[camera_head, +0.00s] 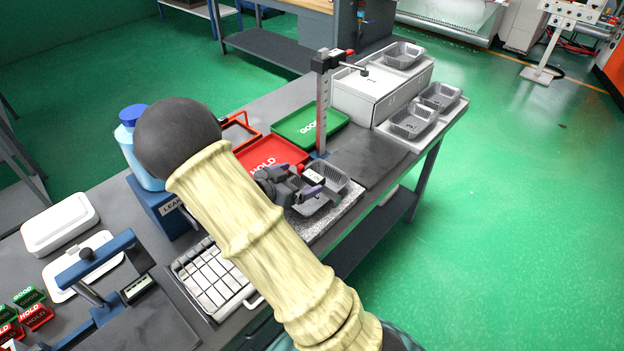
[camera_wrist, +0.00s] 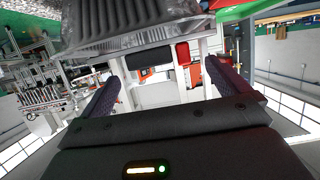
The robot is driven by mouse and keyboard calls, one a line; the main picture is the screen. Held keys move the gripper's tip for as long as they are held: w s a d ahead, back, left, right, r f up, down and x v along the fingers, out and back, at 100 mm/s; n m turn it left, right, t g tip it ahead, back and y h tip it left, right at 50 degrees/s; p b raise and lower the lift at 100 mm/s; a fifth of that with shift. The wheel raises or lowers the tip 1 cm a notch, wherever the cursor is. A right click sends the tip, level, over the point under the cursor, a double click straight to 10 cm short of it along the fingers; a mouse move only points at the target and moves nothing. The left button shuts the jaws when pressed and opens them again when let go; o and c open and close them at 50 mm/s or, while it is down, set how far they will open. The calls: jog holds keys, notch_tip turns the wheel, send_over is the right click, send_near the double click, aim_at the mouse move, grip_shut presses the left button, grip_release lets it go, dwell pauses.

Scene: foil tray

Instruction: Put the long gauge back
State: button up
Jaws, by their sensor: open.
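My gripper (camera_head: 300,189) is over the grey speckled plate, beside a foil tray (camera_head: 330,188). In the wrist view my gripper (camera_wrist: 163,76) has its two dark purple fingers wide apart, with nothing held between them. The ribbed foil tray (camera_wrist: 120,22) fills the top of that view, beyond the fingertips. No separate long gauge can be made out. My arm hides part of the bench.
Red HOLD tray (camera_head: 270,153) and green GOOD tray (camera_head: 311,124) lie behind my gripper. A blue bottle (camera_head: 130,122) stands left. More foil trays (camera_head: 412,121) sit at the right end. The dark mat (camera_head: 372,160) is clear.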

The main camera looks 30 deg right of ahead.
aim_at(312, 172)
jog(key=shift+d, duration=0.1)
jog(key=x, duration=0.5)
jog(key=shift+d+p, duration=0.1)
jog(key=shift+p, duration=0.25)
jog(key=shift+r, duration=0.1)
jog(key=c, duration=1.2)
jog(key=shift+o, duration=0.2)
jog(key=shift+r, duration=0.15)
notch_tip(312, 172, up, 10)
